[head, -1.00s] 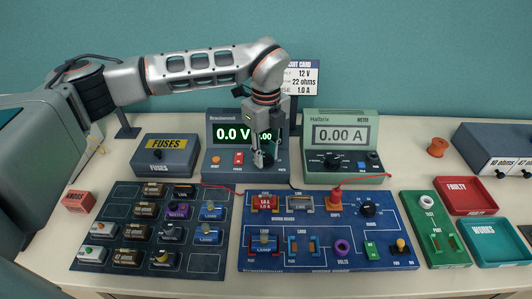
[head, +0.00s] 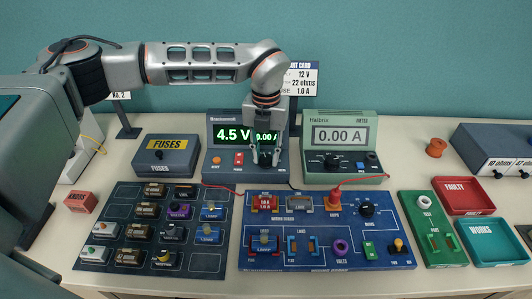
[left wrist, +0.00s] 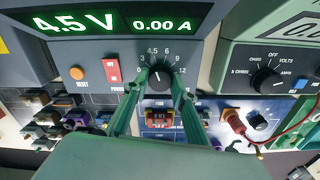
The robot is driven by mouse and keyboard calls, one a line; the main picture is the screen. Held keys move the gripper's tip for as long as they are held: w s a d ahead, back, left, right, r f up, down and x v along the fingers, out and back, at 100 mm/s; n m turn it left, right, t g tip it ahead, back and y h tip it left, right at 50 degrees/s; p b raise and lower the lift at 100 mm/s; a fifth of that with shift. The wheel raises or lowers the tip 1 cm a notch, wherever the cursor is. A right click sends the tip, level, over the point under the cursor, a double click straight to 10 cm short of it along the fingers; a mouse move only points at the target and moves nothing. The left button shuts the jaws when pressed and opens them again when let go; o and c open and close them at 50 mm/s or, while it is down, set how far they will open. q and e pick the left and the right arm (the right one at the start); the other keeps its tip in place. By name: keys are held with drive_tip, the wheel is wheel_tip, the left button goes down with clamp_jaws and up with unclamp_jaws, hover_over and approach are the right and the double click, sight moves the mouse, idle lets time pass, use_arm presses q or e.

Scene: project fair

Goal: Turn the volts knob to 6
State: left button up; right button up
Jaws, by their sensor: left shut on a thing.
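The power supply (head: 222,168) stands at the back of the table, and its green display (head: 231,135) reads 4.5 V and 0.00 A. Its black volts knob (left wrist: 160,78) shows in the left wrist view, with marks from 0 to 12 around it, including 4.5 and 6. My left gripper (head: 264,162) points down at the supply's front, and its fingers (left wrist: 158,92) are shut on the knob from both sides. My right gripper is out of view.
The meter (head: 341,150) stands close on the right and reads 0.00 A. The fuses box (head: 166,157) is on the left. The blue circuit board (head: 325,253) lies in front, with a red lead (head: 352,182) running to it. The supply's red power switch (left wrist: 112,71) is left of the knob.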

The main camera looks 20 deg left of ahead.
sight(266, 158)
use_arm(q)
drive_tip(key=m, duration=0.6)
drive_tip(key=shift+r+m+p, duration=0.1)
drive_tip(key=shift+m+p, duration=0.2)
drive_tip(key=shift+p, duration=0.1)
idle(0.3)
drive_tip(key=o, duration=1.1)
wheel_tip(266, 158, up, 12)
